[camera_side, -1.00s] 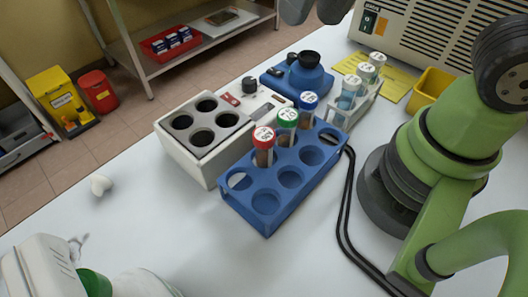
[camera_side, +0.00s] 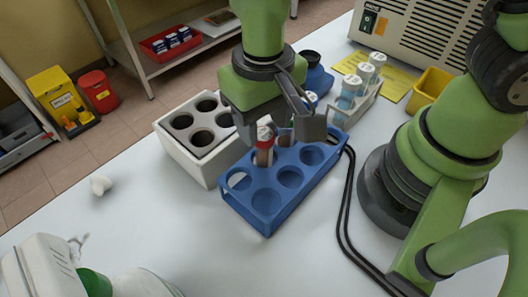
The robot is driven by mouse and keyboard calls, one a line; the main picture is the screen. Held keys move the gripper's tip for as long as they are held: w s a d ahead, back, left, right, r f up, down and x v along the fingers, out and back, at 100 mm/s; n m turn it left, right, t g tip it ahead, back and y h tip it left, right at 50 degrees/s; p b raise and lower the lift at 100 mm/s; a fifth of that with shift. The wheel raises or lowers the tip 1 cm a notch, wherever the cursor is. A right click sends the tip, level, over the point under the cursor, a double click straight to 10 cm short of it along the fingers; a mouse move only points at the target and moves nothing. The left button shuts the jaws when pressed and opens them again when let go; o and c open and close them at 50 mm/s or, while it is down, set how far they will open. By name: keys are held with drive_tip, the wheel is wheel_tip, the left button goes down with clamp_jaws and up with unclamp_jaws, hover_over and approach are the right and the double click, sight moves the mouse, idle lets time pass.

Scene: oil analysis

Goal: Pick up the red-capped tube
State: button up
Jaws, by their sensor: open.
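The red-capped tube (camera_side: 264,147) stands upright in the back row of the blue rack (camera_side: 268,221). My gripper (camera_side: 282,133) is open and has come down over the rack, close around or just behind the top of this tube. I cannot tell whether its fingers touch the tube.
A white block with dark wells (camera_side: 178,160) stands directly behind the rack at left. A small rack of white-capped tubes (camera_side: 354,98) and a yellow bin (camera_side: 430,92) are at back right. A black cable (camera_side: 343,200) runs right of the rack.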

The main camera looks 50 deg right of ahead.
sight(263, 133)
wheel_tip(263, 133, down, 3)
drive_tip(key=shift+f, duration=0.15)
drive_tip(key=c, duration=0.7)
wheel_tip(263, 133, up, 10)
drive_tip(key=shift+r, duration=0.1)
drive_tip(key=shift+o, duration=0.3)
